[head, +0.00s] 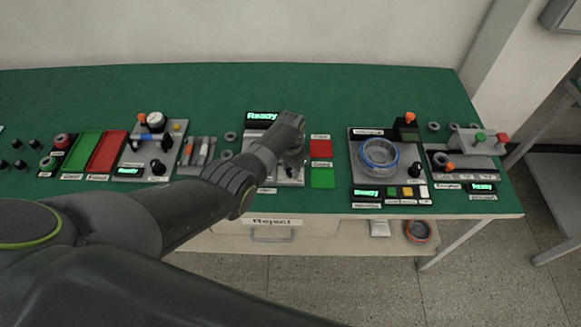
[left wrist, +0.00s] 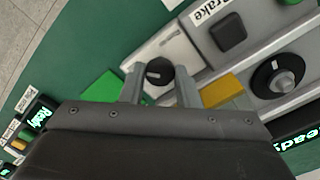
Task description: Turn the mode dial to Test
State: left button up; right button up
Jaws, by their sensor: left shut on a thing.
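The mode dial, a small black round knob with a pale pointer line (left wrist: 155,74), sits on a light grey plate in the left wrist view. My left gripper (left wrist: 160,80) has one finger on each side of it and is shut on it. In the head view my left arm reaches over the middle station, and its wrist (head: 288,133) hides the dial and most of the fingers. No label beside the dial can be read. My right gripper is in neither view.
A larger black disc with a metal tip (left wrist: 276,76), a yellow block (left wrist: 222,91) and a black button by a "Brake" label (left wrist: 228,33) are close by. Red (head: 320,147) and green (head: 323,178) pads lie right of the middle station. Other stations stand on both sides.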

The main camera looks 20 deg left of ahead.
aim_at(290, 170)
pick_arm(q)
jog(key=o, duration=1)
jog(key=shift+c, duration=0.2)
jog(key=shift+r, duration=0.1)
jog(key=shift+r, duration=0.55)
notch_tip(290, 170, up, 5)
jog(key=shift+f+p, duration=0.1)
jog(key=shift+p, duration=0.65)
notch_tip(290, 170, up, 11)
jog(key=b, duration=0.1)
jog(key=shift+r, duration=0.2)
